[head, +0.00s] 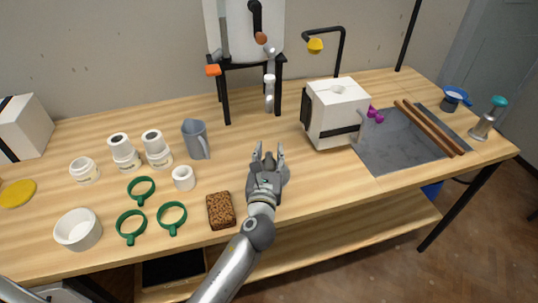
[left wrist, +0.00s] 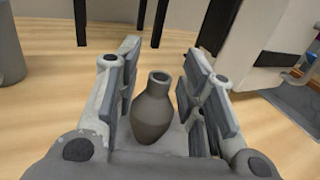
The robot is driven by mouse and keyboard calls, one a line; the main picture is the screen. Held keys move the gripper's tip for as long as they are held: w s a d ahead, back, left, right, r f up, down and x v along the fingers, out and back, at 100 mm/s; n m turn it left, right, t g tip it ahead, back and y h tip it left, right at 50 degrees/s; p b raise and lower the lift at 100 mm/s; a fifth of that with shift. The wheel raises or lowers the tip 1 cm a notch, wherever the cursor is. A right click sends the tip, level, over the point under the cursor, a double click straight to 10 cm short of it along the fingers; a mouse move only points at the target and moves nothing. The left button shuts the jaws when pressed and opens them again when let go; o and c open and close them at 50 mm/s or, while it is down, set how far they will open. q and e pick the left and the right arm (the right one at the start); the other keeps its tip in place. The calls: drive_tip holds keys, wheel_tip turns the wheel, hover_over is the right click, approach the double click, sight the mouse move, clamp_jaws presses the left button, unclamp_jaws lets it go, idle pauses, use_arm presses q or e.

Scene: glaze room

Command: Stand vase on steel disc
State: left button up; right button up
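My left gripper (head: 268,155) reaches over the middle of the table, with its fingers pointing away toward the back. In the left wrist view a dark grey vase (left wrist: 153,112) with a narrow neck stands upright between the two spread fingers (left wrist: 160,88). Narrow gaps show beside the vase, so the fingers look open around it. In the head view the gripper mostly hides the vase. I cannot make out a steel disc in either view. My right gripper is not in view.
A white boxy machine (head: 338,112) stands right of the gripper, beside a grey mat (head: 395,145) with wooden rods (head: 430,128). A black stand (head: 248,62) is behind. A brown sponge (head: 220,210), a grey jug (head: 196,139) and green rings (head: 172,217) lie left.

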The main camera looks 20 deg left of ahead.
use_arm(q)
drive_tip(key=shift+o, duration=0.8)
drive_tip(key=shift+r, duration=0.15)
drive_tip(key=shift+s, duration=0.35)
drive_tip(key=b+v, duration=0.1)
drive_tip(key=v, duration=0.9)
drive_tip(key=shift+s+d, duration=0.15)
drive_tip(key=shift+s, duration=0.5)
